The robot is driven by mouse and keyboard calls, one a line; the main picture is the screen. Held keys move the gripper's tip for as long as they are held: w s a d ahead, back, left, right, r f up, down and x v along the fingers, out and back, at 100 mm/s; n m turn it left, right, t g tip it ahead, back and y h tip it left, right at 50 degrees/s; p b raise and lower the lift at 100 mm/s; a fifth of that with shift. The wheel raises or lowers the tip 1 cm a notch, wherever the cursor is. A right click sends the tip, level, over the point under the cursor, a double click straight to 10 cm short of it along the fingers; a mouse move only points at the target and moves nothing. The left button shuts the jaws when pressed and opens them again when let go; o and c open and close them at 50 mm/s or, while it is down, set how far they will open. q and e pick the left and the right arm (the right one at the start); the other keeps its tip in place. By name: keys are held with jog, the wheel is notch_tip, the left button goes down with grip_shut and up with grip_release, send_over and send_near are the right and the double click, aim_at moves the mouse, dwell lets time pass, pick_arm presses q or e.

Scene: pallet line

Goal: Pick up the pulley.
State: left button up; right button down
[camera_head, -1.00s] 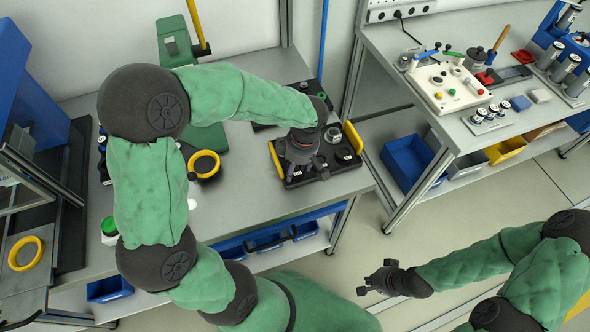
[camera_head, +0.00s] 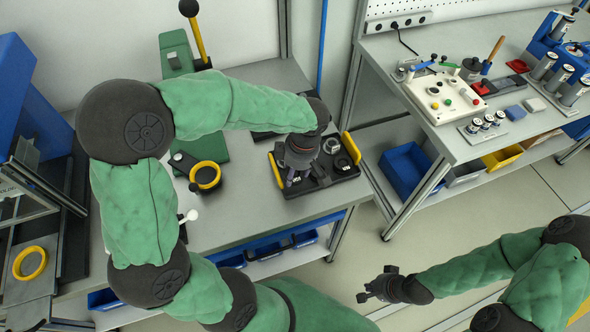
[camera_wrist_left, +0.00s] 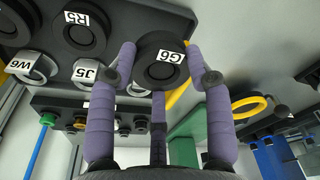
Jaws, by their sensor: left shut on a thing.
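The pulley marked G6 (camera_wrist_left: 160,60) is black, round and grooved. In the left wrist view it sits between the purple-padded fingers of my left gripper (camera_wrist_left: 160,75), which is shut on it. In the head view my left gripper (camera_head: 297,178) is over the left part of a black tray (camera_head: 322,186) with yellow handles; the arm and fingers mostly hide the pulley there. I cannot tell how far it is above the tray. My right gripper (camera_head: 370,285) is open and empty, over the floor at the lower right.
The tray also holds a black pulley marked R5 (camera_wrist_left: 85,28) and silver rings marked J5 (camera_wrist_left: 86,73) and W6 (camera_wrist_left: 34,66). A yellow-ringed part (camera_head: 205,176) lies left on the bench. A blue bin (camera_head: 406,168) is under the right bench.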

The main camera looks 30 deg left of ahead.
pick_arm(q)
jog(key=s+d+r+p, duration=0.3)
jog(key=s+d+r, duration=0.3)
jog(key=s, duration=0.5)
jog(key=shift+d+r+p, duration=0.25)
jog(key=shift+r+p, duration=0.1)
jog(key=shift+r, duration=0.9)
